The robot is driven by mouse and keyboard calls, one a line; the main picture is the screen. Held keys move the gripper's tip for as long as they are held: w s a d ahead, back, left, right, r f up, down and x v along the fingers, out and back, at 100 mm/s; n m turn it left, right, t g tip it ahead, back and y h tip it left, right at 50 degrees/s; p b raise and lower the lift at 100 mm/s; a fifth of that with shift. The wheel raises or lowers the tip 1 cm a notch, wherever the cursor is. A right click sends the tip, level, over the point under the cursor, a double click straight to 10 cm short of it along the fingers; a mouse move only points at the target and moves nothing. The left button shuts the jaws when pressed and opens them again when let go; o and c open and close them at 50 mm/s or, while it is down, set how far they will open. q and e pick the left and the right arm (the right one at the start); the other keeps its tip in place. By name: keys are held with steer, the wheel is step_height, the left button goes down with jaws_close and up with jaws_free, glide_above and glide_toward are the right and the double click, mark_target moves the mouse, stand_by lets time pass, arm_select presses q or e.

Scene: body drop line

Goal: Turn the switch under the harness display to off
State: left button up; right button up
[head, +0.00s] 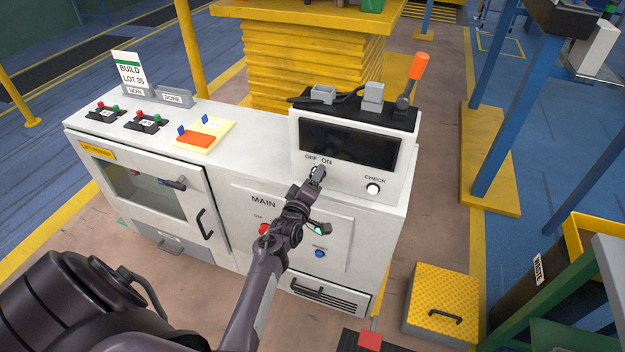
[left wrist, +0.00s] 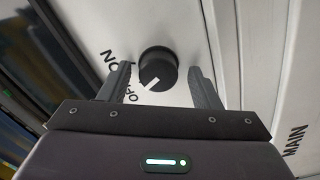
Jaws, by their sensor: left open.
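The switch (left wrist: 158,68) is a round black knob with a white pointer mark, on the white panel under the dark harness display (head: 348,141). OFF and ON are printed above it in the head view. In the left wrist view the mark points down and slightly left, nearer the OFF lettering than ON. My left gripper (head: 317,172) is at the knob, hiding most of it in the head view. In the left wrist view its open fingers (left wrist: 158,82) stand on either side of the knob. I cannot tell whether they touch it. My right gripper is not in view.
The white CHECK button (head: 373,188) is right of the switch. Below, my arm passes in front of the MAIN panel with a red button (head: 264,229) and a blue button (head: 320,253). An orange-handled lever (head: 418,66) stands on top. A yellow step (head: 441,300) is at right.

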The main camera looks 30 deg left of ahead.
arm_select(q)
steer(key=v, duration=0.7)
steer(key=shift+s+b, duration=0.35)
steer(key=shift+s, duration=0.05)
steer(key=shift+d, duration=0.1)
steer(key=s+d+f+m+g+h, duration=0.25)
steer(key=s+d+f, duration=0.25)
steer(key=f, duration=0.5)
steer(key=s+d+f+m+g+h, duration=0.1)
steer(key=s+d+f+m+g, duration=0.3)
steer(key=f, duration=0.6)
steer(key=s+d+f+m+g+h, duration=0.25)
steer(key=s+d+f, duration=0.3)
steer(key=f, duration=0.45)
steer(key=s+f+m+g, duration=0.3)
steer(key=s+f, duration=0.4)
steer(key=s, duration=0.8)
steer(key=s+f+m+g+y, duration=0.1)
steer(key=s+f+m+g, duration=0.3)
steer(key=s, duration=1.1)
step_height(320, 180, down, 4)
steer(key=shift+a+m+y, duration=0.3)
steer(key=shift+a+m, duration=0.1)
steer(key=shift+m, duration=0.6)
